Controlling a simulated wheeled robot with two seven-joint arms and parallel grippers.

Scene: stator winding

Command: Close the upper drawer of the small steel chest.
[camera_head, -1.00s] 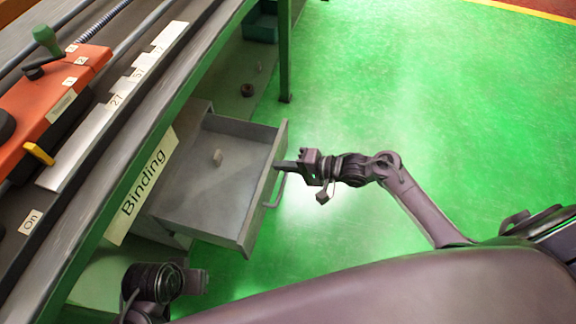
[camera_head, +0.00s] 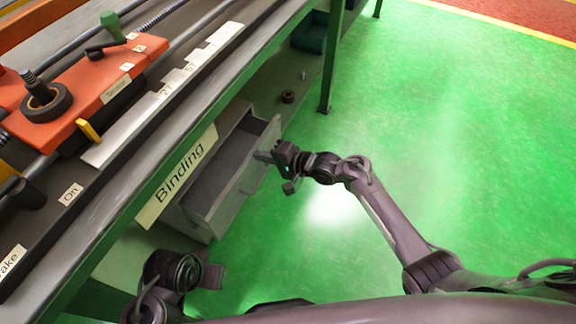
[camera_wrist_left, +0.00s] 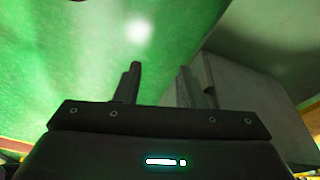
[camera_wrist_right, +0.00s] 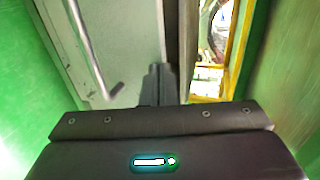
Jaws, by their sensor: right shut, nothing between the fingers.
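The small steel chest (camera_head: 182,218) stands under the bench, partly hidden by the bench edge and the "Binding" label. Its upper drawer (camera_head: 243,182) is partly out, with a strip of its inside showing. My right gripper (camera_head: 262,156) is shut and empty, its fingertips at the drawer front near the far end. In the right wrist view the drawer front (camera_wrist_right: 125,45) and its bar handle (camera_wrist_right: 92,50) lie left of the fingers (camera_wrist_right: 156,78); contact looks likely. My left gripper (camera_wrist_left: 158,85) is open and empty, beside a grey box side, probably the chest.
The bench (camera_head: 120,232) runs above the chest, with a green leg (camera_head: 330,70) beyond it. A dark ring-shaped part (camera_head: 288,96) and a green bin (camera_head: 308,35) sit on the lower shelf. The green floor at right is clear.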

